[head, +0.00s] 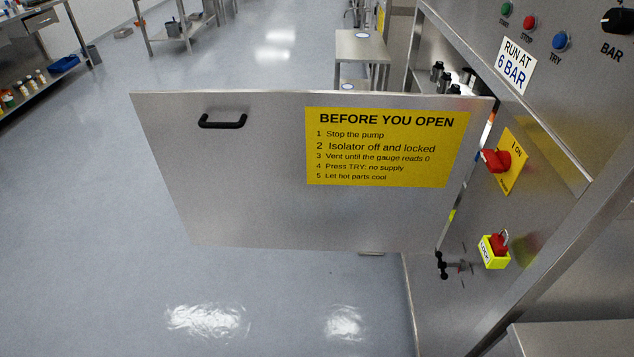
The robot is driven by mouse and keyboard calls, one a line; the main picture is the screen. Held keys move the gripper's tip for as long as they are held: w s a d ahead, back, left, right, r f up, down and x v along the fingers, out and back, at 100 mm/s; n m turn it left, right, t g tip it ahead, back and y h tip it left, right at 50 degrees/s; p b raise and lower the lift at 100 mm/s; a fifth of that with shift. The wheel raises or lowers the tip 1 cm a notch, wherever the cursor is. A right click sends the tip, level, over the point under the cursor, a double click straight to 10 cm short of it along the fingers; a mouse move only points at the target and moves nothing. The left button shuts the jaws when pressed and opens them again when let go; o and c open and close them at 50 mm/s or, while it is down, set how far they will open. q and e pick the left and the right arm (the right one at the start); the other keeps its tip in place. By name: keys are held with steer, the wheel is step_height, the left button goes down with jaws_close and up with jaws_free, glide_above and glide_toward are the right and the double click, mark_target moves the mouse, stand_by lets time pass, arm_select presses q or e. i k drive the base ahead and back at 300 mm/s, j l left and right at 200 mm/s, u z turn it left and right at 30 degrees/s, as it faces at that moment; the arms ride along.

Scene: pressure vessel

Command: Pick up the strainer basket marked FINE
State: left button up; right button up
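No strainer basket and no FINE marking can be made out in the head view. Neither of my grippers is in view. A metal door panel (240,180) stands across the middle of the view, swung out from the machine on the right. It has a black handle (222,121) and a yellow sign (387,147) headed "BEFORE YOU OPEN". The panel hides much of what is behind it.
The machine's front carries a red rotary switch (496,161) on a yellow "I ON" plate, a yellow lock box (494,252) and a black fitting (442,265). Start, stop and TRY buttons (561,40) sit above. A small table (362,47) stands behind.

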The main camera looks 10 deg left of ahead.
mark_target(445, 81)
steer(key=i+j+u, duration=0.3)
steer(key=j+u, duration=0.2)
steer(key=i+j+u, duration=0.35)
steer(key=j+u, duration=0.15)
steer(key=i+j+u, duration=0.3)
steer(key=i+u, duration=0.2)
steer(key=i+j+u, duration=0.2)
steer(key=i+u, duration=0.55)
steer(key=i+z, duration=0.3)
steer(key=i, duration=0.15)
steer(key=i+j+z, duration=0.2)
steer(key=i+z, duration=0.15)
steer(key=i+l+z, duration=0.25)
steer(key=z, duration=0.2)
steer(key=i+l+z, duration=0.1)
steer(key=i+z, duration=0.6)
steer(key=z, duration=0.15)
steer(key=i+z, duration=0.3)
steer(key=z, duration=0.15)
steer(key=i+j+z, duration=0.25)
steer(key=z, duration=0.15)
steer(key=i+l+z, duration=0.15)
steer(key=z, duration=0.25)
steer(key=i+z, duration=0.95)
steer(key=z, duration=0.2)
steer(key=i+l+z, duration=0.2)
steer(key=i, duration=0.2)
